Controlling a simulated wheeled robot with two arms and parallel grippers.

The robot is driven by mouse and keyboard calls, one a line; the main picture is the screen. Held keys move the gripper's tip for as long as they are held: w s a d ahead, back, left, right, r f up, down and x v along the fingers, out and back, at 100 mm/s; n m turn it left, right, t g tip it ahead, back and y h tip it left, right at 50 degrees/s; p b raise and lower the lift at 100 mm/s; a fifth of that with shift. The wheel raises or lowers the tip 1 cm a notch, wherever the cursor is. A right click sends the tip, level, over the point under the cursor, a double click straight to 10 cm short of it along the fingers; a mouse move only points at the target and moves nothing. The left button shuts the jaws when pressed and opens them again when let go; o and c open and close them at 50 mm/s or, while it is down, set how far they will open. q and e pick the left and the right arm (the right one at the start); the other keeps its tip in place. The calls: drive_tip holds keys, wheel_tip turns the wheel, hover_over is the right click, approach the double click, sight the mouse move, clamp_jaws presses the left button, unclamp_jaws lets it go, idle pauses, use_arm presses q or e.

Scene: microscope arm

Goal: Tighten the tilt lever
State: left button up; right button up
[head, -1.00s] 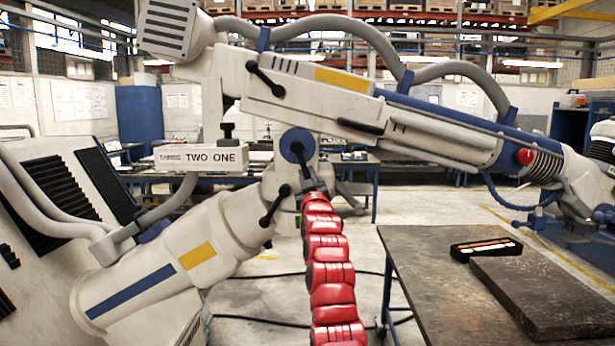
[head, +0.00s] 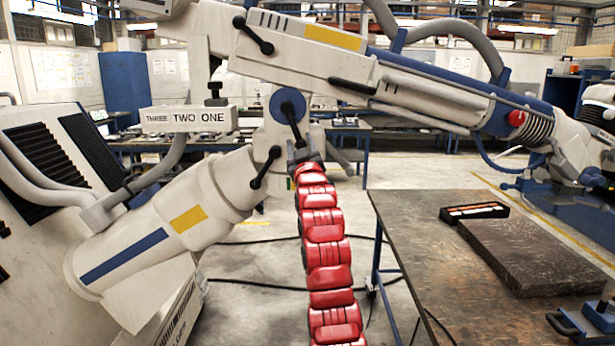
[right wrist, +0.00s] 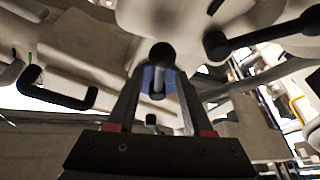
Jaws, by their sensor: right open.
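The white microscope arm (head: 330,70) spans the head view. On its blue round hub (head: 278,101) sits a black lever (head: 291,122) that slants down to the right; I take this for the tilt lever. My right gripper (head: 304,157), at the top of my red arm, is at this lever's lower end. In the right wrist view the two fingers of the gripper (right wrist: 160,76) are apart, with a black ball-ended lever (right wrist: 160,54) between their tips and blue behind it. I cannot tell whether they touch it. My left gripper is not in view.
Two similar black levers are close by, one on the upper beam (head: 253,35) and one on the lower white tube (head: 264,168). A workbench (head: 400,240) at the right carries a dark slab (head: 525,255) and a small black tray (head: 474,212). Cables cross the floor.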

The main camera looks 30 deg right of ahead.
drive_tip(key=b+v, duration=0.2)
drive_tip(key=v, duration=1.1)
